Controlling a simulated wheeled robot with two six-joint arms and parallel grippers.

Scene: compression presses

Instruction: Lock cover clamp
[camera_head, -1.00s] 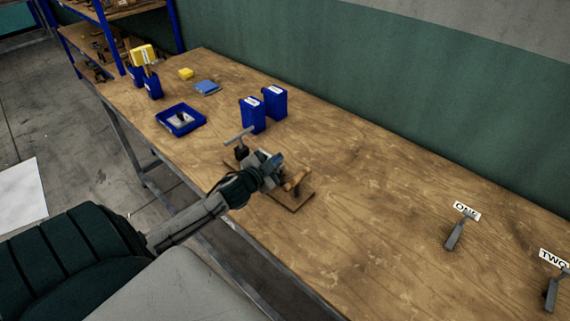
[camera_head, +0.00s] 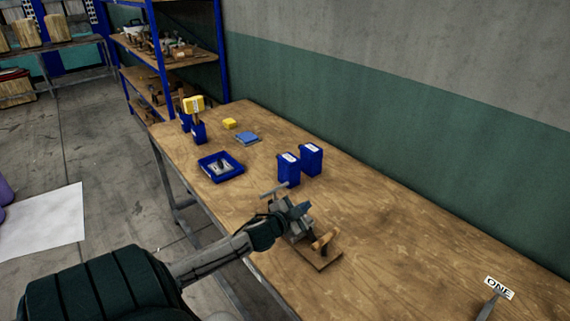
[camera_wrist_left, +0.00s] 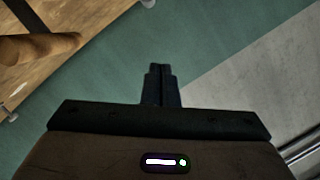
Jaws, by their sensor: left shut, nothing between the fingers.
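A small press fixture with a wooden base (camera_head: 318,257) stands near the front edge of the wooden workbench. It carries a wooden cylindrical piece (camera_head: 324,241) and, at its left, a grey T-shaped handle (camera_head: 273,190). I cannot make out the cover clamp clearly. My left gripper (camera_head: 297,212) is at the fixture, in front of and partly hiding it. In the left wrist view its dark fingers (camera_wrist_left: 161,78) are together and empty. A wooden cylinder (camera_wrist_left: 35,47) shows at the upper left there, apart from the fingers. My right gripper is not in view.
Two blue boxes (camera_head: 289,170) stand behind the fixture. A blue tray (camera_head: 220,167), a blue flat item (camera_head: 247,138) and a yellow block (camera_head: 229,123) lie farther left. The bench between is clear.

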